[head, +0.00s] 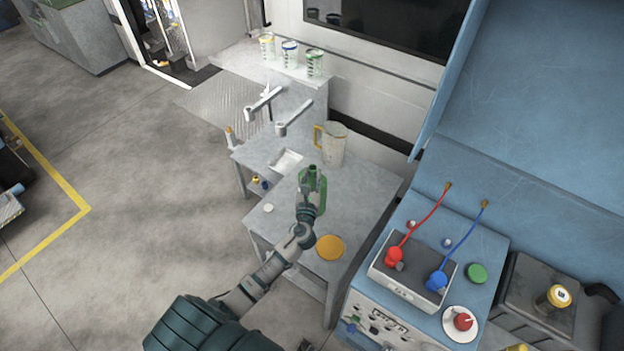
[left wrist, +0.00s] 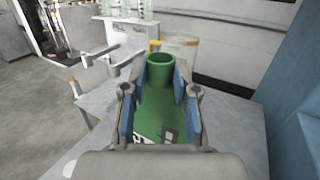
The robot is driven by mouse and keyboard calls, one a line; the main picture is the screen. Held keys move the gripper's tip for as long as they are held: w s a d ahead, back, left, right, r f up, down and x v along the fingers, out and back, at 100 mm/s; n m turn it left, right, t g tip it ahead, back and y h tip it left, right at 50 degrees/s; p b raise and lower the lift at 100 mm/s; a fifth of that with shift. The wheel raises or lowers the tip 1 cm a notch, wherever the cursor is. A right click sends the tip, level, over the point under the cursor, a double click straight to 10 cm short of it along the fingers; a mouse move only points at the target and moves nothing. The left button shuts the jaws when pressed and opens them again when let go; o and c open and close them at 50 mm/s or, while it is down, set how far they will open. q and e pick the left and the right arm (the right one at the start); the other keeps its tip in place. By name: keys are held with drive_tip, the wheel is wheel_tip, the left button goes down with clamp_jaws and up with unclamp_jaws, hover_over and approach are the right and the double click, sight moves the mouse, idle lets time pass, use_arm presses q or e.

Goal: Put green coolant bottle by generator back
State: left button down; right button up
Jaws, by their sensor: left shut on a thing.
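The green coolant bottle (head: 313,182) stands upright at the grey table, its base at or close to the tabletop; I cannot tell if it touches. My left gripper (head: 306,200) is shut on it from the near side. In the left wrist view the bottle (left wrist: 160,105) sits between the two blue-padded fingers of the left gripper (left wrist: 160,110), its open round neck pointing up. The blue generator (head: 430,270) stands right of the table, with red and blue clamps on a battery on top. My right gripper is not in view.
A clear jug (head: 331,145) with a yellow handle stands behind the bottle. A yellow disc (head: 330,247) and a small white cap (head: 268,208) lie on the table (head: 375,185). Two grey spouts (head: 280,110) are left of the jug.

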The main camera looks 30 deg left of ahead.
use_arm(q)
drive_tip(key=shift+a+f, duration=0.3)
drive_tip(key=shift+f, duration=0.25)
drive_tip(key=c, duration=0.9)
unclamp_jaws()
drive_tip(key=shift+d, duration=0.25)
drive_tip(key=shift+s+d, duration=0.1)
drive_tip(key=shift+s, duration=0.05)
drive_tip(key=b+v, duration=0.1)
drive_tip(key=v, duration=1)
drive_tip(key=shift+s, duration=0.35)
